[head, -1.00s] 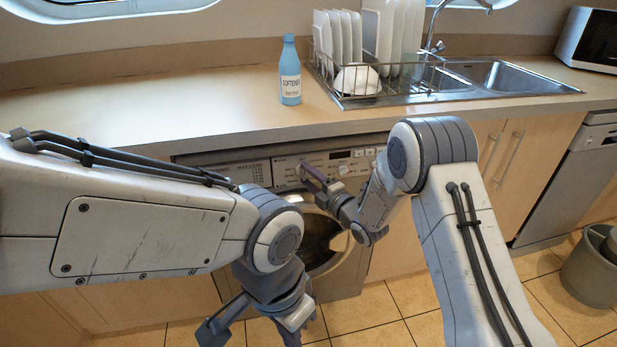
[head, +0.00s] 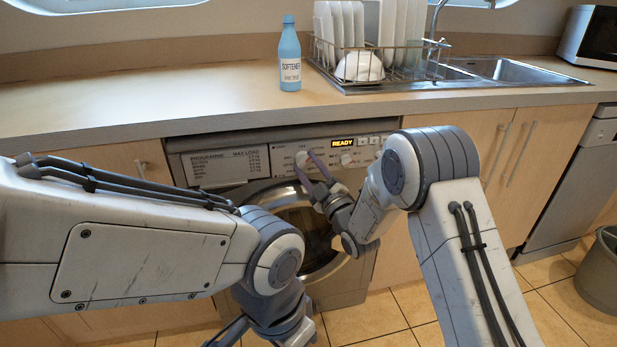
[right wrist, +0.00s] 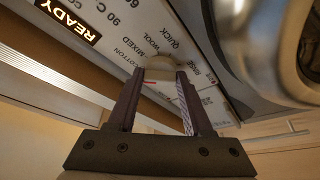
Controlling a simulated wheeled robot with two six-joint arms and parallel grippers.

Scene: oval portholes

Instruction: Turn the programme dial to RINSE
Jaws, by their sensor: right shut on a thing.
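The washing machine's control panel (head: 231,165) is under the counter, with a lit READY display (head: 343,143). The programme dial (right wrist: 160,68) is a pale round knob on that panel. In the right wrist view it sits between the two fingers, with programme names such as WOOL and QUICK printed around it. A small red mark shows by its lower left; which name it points to I cannot tell. My right gripper (right wrist: 157,90) is shut on the dial; in the head view its fingers (head: 308,163) reach the panel. My left gripper (head: 268,338) hangs low, mostly cut off.
The round door (head: 318,262) lies below the panel, close to my right gripper. A blue softener bottle (head: 290,60) and a dish rack (head: 370,70) stand on the counter above. A grey bin (head: 601,275) is on the floor at right.

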